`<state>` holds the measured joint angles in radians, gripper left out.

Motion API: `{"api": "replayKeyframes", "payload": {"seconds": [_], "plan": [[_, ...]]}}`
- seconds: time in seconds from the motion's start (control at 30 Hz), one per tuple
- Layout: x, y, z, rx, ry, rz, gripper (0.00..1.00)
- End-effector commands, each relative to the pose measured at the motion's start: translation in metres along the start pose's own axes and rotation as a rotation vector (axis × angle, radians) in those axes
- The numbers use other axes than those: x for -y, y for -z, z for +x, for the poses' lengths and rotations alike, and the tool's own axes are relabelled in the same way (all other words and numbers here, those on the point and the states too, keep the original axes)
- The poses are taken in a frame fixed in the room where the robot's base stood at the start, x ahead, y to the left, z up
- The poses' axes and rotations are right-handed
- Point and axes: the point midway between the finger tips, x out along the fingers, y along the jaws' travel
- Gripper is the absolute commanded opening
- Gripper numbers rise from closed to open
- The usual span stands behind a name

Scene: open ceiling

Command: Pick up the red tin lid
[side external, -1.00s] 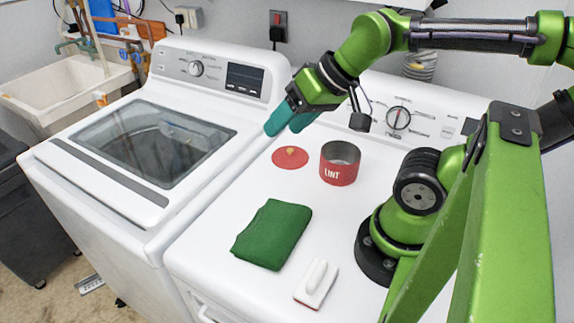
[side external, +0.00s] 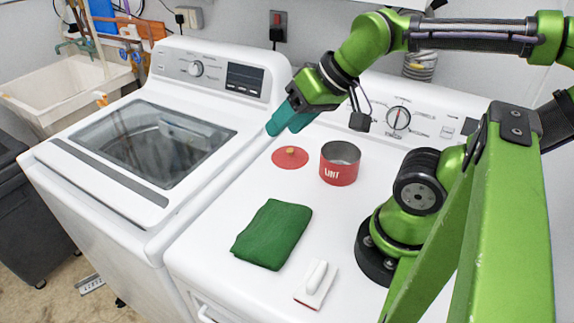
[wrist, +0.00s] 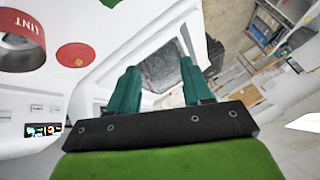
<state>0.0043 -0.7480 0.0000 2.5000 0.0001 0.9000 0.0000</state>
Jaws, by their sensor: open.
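There the lid (wrist: 76,55) lies to the left of the fingers, and the tin (wrist: 20,38) is farther left.
A folded green cloth (side external: 271,234) and a white scrubbing brush (side external: 317,285) lie nearer the dryer's front. The washer (side external: 110,200) stands to the left, across a gap. The control panel (side external: 410,115) rises behind the tin.

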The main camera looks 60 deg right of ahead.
Motion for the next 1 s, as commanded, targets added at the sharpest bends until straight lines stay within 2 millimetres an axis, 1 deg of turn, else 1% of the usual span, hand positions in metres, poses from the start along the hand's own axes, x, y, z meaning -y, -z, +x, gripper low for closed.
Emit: {"api": "replayKeyframes", "payload": {"seconds": [0.07, 0.13, 0.27, 0.37, 0.47, 0.5, 0.6, 0.7, 0.8, 0.87, 0.93, 1.0], "plan": [[-0.007, 0.0, 0.007, 0.025, -0.022, 0.023, 0.5], [-0.014, 0.007, 0.015, 0.049, -0.049, 0.055, 0.5], [-0.039, 0.036, 0.032, 0.12, -0.132, 0.141, 0.5], [-0.066, 0.061, 0.047, 0.188, -0.208, 0.213, 0.5], [-0.1, 0.085, 0.062, 0.256, -0.286, 0.28, 0.5], [-0.114, 0.093, 0.067, 0.283, -0.317, 0.306, 0.5], [-0.148, 0.11, 0.078, 0.345, -0.387, 0.361, 0.5], [-0.175, 0.122, 0.085, 0.394, -0.444, 0.399, 0.5], [-0.191, 0.133, 0.086, 0.422, -0.483, 0.417, 0.5], [-0.191, 0.139, 0.082, 0.424, -0.49, 0.414, 0.5], [-0.191, 0.137, 0.081, 0.432, -0.493, 0.412, 0.5], [-0.193, 0.131, 0.088, 0.442, -0.491, 0.414, 0.5]]}}
